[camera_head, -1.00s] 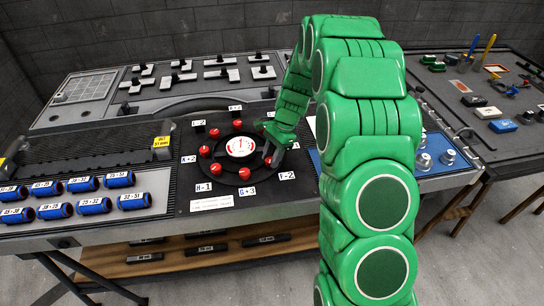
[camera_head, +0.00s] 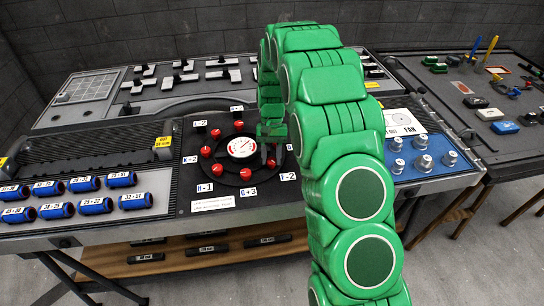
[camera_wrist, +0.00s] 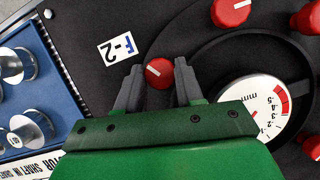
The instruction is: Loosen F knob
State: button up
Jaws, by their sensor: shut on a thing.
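The red F knob (camera_wrist: 159,73) sits on the dark round plate beside the white F-2 label (camera_wrist: 117,48); the label also shows in the head view (camera_head: 288,176). In the wrist view, my gripper (camera_wrist: 157,70) has one grey finger on each side of this knob and is shut on it. In the head view, my gripper (camera_head: 271,158) points down at the right side of the round plate, and its fingers mostly hide the knob. The knob still sits in its place on the plate.
A white dial gauge (camera_head: 241,147) stands in the ring's middle, with several other red knobs (camera_head: 217,168) around it. A blue panel with silver knobs (camera_head: 421,161) lies to the right. Blue labelled cylinders (camera_head: 83,183) lie at the left.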

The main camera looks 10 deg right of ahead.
jog(key=shift+a+n+h, duration=0.1)
jog(key=shift+n+h, duration=0.3)
jog(key=shift+n, duration=0.7)
jog(key=o, duration=1)
jog(key=shift+r, duration=0.1)
jog(key=v, duration=0.7)
jog(key=shift+w+r, duration=0.15)
jog(key=shift+r, duration=0.15)
